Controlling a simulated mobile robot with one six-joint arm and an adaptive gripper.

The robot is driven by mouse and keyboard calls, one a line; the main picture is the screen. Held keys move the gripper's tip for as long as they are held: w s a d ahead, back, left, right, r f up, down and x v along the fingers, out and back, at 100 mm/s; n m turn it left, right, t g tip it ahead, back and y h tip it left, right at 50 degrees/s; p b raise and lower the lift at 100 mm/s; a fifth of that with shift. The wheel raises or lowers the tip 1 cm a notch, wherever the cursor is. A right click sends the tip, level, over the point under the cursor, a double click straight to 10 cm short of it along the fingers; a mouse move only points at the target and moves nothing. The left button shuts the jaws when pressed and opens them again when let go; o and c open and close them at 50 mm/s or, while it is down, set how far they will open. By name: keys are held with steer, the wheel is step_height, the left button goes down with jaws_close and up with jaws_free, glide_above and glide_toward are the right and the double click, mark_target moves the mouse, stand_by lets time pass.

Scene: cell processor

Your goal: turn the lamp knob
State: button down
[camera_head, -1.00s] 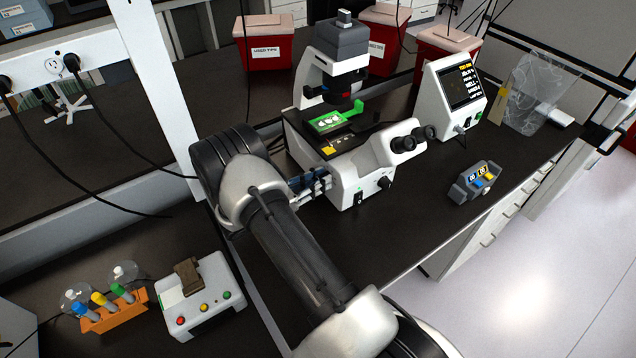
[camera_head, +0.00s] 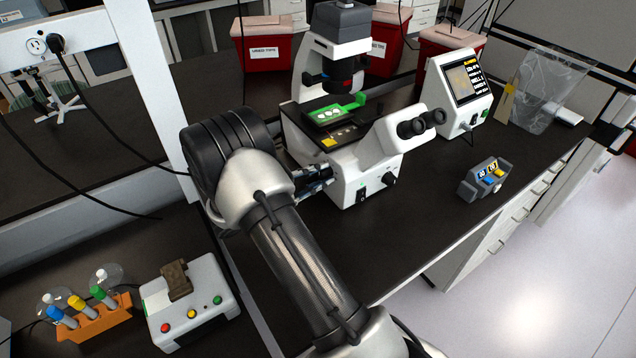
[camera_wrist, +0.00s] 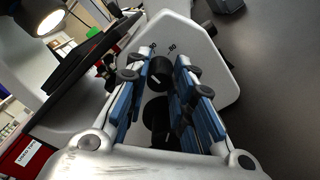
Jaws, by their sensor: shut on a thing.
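The lamp knob (camera_wrist: 160,73) is black with a white mark. In the wrist view it sits between the fingertips of my gripper (camera_wrist: 159,78), beside small printed scale marks. The blue-lined fingers are closed on its sides. A second dark round part (camera_wrist: 156,112) shows nearer, between the fingers. In the head view the white microscope (camera_head: 350,187) stands on the bench, and my gripper (camera_head: 312,180) reaches its left side; the gripped knob is hidden there. The microscope's lamp (camera_wrist: 50,21) glows in the wrist view.
The monitor (camera_head: 465,85) right of the microscope shows a pale picture beside text. A grey block with coloured buttons (camera_head: 484,180) stands right on the bench. A tube rack (camera_head: 95,325) and button box (camera_head: 190,312) are at lower left. Front bench space is clear.

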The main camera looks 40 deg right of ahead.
steer(key=m+b, duration=0.4)
steer(key=shift+f+m+b, duration=0.1)
steer(key=shift+m+b, duration=0.2)
steer(key=shift+m, duration=0.1)
stand_by(0.5)
steer(key=c, duration=1.7)
jaws_free()
steer(key=shift+o, duration=0.2)
steer(key=a, duration=1.2)
steer(key=shift+w, duration=0.3)
